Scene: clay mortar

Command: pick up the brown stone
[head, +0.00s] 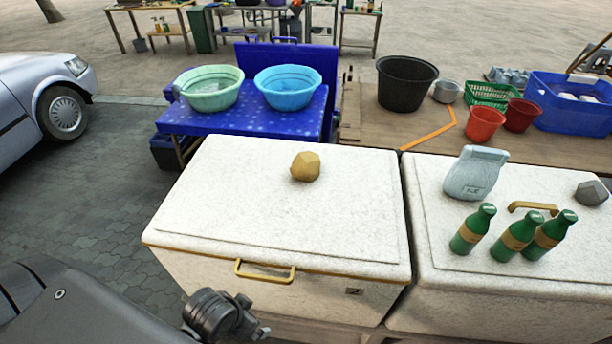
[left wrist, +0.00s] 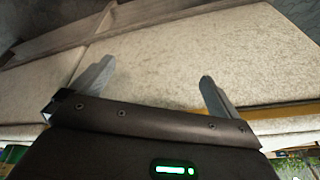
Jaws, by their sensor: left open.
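The brown stone (head: 305,167), faceted and tan, rests on the white lid of the left chest (head: 240,200), toward its back right part. My left gripper (left wrist: 156,88) is open in the left wrist view, with two grey fingers apart and nothing between them. A pale chest surface shows beyond the fingers; the stone is not visible there. In the head view my left arm comes in at the bottom left and its end is low in front of the left chest, nearer than the stone and well apart from it. My right gripper is not in view.
A yellow handle (head: 265,271) sticks out from the left chest's front. The right chest (head: 440,240) holds a grey bag (head: 474,174), green bottles (head: 472,229) and a grey stone (head: 591,193). Behind are basins (head: 288,87) on a blue table and a black bucket (head: 406,83). The left lid is otherwise clear.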

